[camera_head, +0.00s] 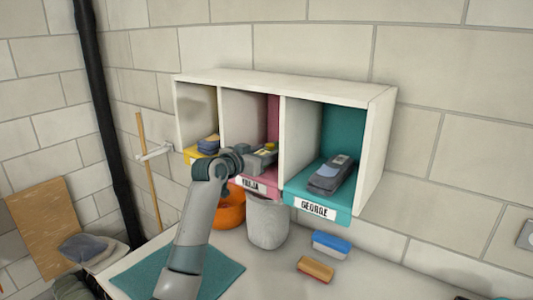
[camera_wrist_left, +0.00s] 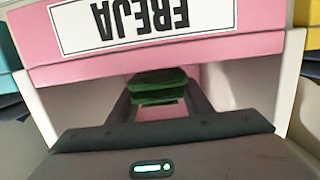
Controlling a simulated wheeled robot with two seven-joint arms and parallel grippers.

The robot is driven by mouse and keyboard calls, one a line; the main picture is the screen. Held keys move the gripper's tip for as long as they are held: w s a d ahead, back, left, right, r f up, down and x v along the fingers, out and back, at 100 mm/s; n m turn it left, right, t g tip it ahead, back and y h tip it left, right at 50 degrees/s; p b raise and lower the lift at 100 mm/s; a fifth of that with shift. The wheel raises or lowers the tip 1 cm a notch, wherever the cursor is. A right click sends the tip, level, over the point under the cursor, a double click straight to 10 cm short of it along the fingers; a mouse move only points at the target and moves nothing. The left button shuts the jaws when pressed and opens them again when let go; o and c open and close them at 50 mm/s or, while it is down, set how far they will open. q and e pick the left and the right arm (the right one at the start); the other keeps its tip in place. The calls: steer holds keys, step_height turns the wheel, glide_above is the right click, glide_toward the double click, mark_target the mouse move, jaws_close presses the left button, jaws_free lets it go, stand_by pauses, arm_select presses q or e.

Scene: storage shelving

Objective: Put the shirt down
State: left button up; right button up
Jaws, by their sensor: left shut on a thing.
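My left gripper (camera_head: 264,156) reaches into the middle, pink compartment (camera_head: 273,120) of the white wall shelf, above its name label (camera_head: 251,184). In the left wrist view the gripper (camera_wrist_left: 160,98) is shut on a folded dark green shirt (camera_wrist_left: 158,80), held between the two fingers. The pink compartment front with the upside-down FREJA label (camera_wrist_left: 145,22) fills the top of that view. Whether the shirt touches the compartment floor cannot be told. In the head view the gripper and arm hide most of the shirt. My right gripper is not in view.
The shelf's white dividers (camera_head: 297,130) stand close on both sides. The teal GEORGE compartment (camera_head: 343,130) at right holds dark grey folded clothing (camera_head: 331,176); the yellow one at left holds folded cloth (camera_head: 208,145).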

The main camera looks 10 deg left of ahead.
arm_select(q)
steer(key=shift+f+b, duration=0.3)
steer(key=shift+f, duration=0.2)
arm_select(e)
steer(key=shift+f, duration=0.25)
arm_select(q)
steer(key=o, duration=1.3)
steer(key=shift+s, duration=0.15)
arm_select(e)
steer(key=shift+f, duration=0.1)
arm_select(q)
steer(key=shift+s+a+b, duration=0.3)
steer(key=shift+s, duration=0.25)
steer(key=b+v, duration=0.4)
steer(key=v, duration=1.2)
steer(key=shift+w, duration=0.1)
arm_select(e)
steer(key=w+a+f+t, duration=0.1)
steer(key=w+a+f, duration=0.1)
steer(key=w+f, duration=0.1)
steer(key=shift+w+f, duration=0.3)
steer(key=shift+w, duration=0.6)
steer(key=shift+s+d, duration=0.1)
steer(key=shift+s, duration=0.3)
